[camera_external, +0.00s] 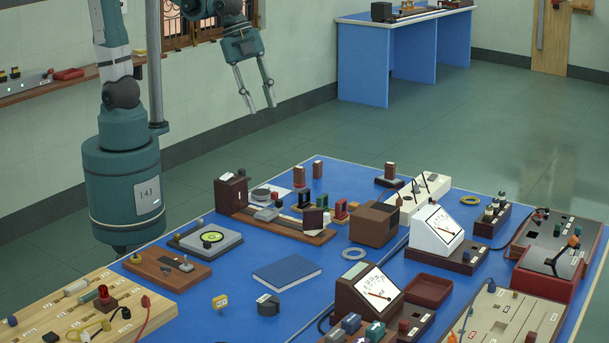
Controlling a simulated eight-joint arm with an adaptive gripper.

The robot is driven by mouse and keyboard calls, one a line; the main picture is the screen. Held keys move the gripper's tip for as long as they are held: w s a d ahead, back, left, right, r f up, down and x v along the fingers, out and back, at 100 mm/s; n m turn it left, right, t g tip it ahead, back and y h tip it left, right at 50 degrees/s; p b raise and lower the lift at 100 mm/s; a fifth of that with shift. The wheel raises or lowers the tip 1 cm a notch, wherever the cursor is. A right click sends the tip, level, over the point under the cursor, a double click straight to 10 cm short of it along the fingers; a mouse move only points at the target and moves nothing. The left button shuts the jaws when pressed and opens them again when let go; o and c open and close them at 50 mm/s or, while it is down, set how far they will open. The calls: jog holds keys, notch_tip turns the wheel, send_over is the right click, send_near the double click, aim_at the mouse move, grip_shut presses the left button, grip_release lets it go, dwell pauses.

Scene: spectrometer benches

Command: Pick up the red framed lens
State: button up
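A small red upright piece (341,211), which looks like the red framed lens, stands on the blue bench top near the right end of a long wooden optical bench (290,229). It is small in this view, and I cannot make out its glass. A dark brown block stands close to its left. My gripper (260,109) hangs in the air at the upper middle, in front of the wall, and appears well above the bench.
Dark and green framed pieces (305,199) stand close by to the left. A brown box (374,224) stands to the right, and a white meter (437,231) farther right. A blue book (287,274) lies in front. Open blue surface surrounds the book.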

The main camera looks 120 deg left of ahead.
jog(key=w+a+f+m+g, duration=0.2)
jog(key=w+a+f+m, duration=0.3)
jog(key=w+f, duration=0.45)
jog(key=m+g+b, duration=0.1)
jog(key=m+g, duration=0.1)
jog(key=m, duration=0.3)
send_over(341, 200)
jog(key=f, duration=0.9)
jog(key=d+f, duration=0.1)
jog(key=f, duration=0.3)
jog(key=shift+f, duration=0.4)
jog(key=shift+w+a+f+m, duration=0.1)
jog(key=shift+a+f+m, duration=0.1)
jog(key=shift+f+m, duration=0.15)
jog(key=shift+f, duration=0.15)
jog(key=shift+f, duration=1.15)
jog(key=shift+f, duration=0.1)
jog(key=shift+a+f+b, duration=0.2)
jog(key=shift+f+b, duration=0.2)
jog(key=shift+f, duration=2.1)
jog(key=shift+c, duration=0.5)
